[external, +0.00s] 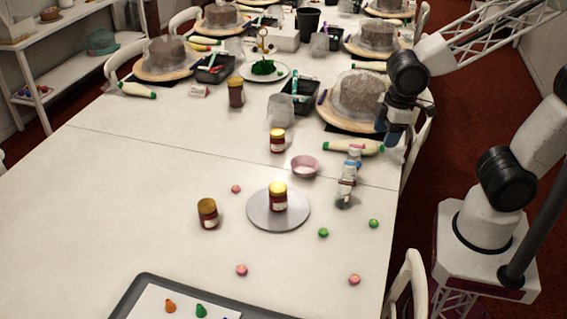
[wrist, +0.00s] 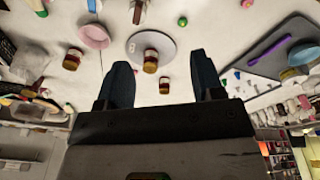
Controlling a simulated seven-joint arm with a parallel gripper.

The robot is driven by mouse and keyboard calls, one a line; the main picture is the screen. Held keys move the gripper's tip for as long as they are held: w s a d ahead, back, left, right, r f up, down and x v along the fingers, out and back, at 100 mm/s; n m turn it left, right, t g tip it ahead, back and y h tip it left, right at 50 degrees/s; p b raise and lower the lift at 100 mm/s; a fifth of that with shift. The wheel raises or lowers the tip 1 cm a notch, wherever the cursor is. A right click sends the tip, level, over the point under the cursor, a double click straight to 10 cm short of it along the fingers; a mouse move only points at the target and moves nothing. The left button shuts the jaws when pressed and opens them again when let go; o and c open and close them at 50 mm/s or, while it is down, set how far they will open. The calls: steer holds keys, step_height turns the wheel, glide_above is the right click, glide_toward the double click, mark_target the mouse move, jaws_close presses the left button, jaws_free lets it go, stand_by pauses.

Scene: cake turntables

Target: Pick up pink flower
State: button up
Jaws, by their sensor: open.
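Several small flowers lie on the white table. One pink flower (external: 236,189) is behind and left of the grey turntable (external: 262,218), another pink flower (external: 242,270) is in front of it, and a third pink flower (external: 354,279) is at the front right. My gripper (external: 392,138) is raised at the table's right side, away from the flowers. In the wrist view its two fingers (wrist: 163,75) are apart with nothing held.
A jar (external: 278,198) stands on the turntable, with another jar (external: 208,214) to its left. Green flowers (external: 323,232) lie to the right. A pink bowl (external: 305,166), bottles and cake stands are farther back. A tray (external: 146,281) is at the front. The left table is clear.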

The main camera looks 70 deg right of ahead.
steer(key=w+a+f+n+g, duration=0.1)
steer(key=w+a+f+n, duration=0.15)
steer(key=a+f, duration=0.35)
steer(key=w+a+f+n, duration=0.1)
steer(key=a+f+n, duration=0.35)
steer(key=a, duration=0.35)
steer(key=n, duration=0.4)
glide_above(355, 277)
steer(key=shift+g, duration=0.4)
step_height(355, 277, down, 11)
steer(key=shift+a+f, duration=0.1)
steer(key=shift+f, duration=1.2)
steer(key=shift+f, duration=0.1)
steer(key=shift+f, duration=2.5)
steer(key=c, duration=1)
